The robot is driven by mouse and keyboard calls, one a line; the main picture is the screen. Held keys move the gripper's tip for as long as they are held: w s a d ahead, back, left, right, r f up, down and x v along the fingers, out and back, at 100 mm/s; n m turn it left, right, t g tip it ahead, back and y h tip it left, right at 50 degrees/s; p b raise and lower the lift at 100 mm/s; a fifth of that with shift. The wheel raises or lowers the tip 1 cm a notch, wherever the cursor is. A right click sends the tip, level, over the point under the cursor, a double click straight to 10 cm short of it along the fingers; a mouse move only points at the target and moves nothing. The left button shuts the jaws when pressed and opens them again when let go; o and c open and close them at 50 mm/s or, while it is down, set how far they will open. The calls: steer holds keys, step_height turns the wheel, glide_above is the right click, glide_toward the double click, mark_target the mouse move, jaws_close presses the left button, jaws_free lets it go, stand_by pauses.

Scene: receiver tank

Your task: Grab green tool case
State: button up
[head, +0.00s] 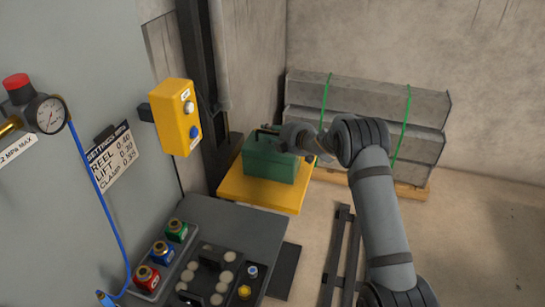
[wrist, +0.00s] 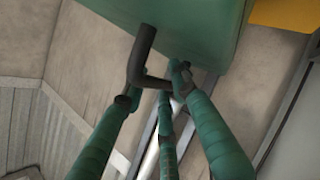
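The green tool case (head: 270,163) stands upright on a yellow platform (head: 238,189) in the head view. Its dark handle (head: 268,130) is on top. My gripper (head: 283,136) is at the handle, coming from the right. In the wrist view the case's green body (wrist: 195,28) fills the top, and its bent black handle (wrist: 140,55) reaches toward my fingers. My gripper (wrist: 154,86) has its green fingers spread, with the handle's bar between or just beyond the tips. The right fingertip overlaps the bar in view; I cannot tell whether it touches.
Grey blocks with green straps (head: 365,112) lie on a wooden pallet behind my arm. A yellow button box (head: 175,117) hangs at the left. A dark control bench (head: 235,230) stands in front of the platform. A dark metal frame (head: 341,255) lies on the floor.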

steer(key=shift+c, duration=1.2)
steer(key=c, duration=0.4)
jaws_close()
steer(key=shift+w+r, duration=0.15)
steer(key=shift+r, duration=0.1)
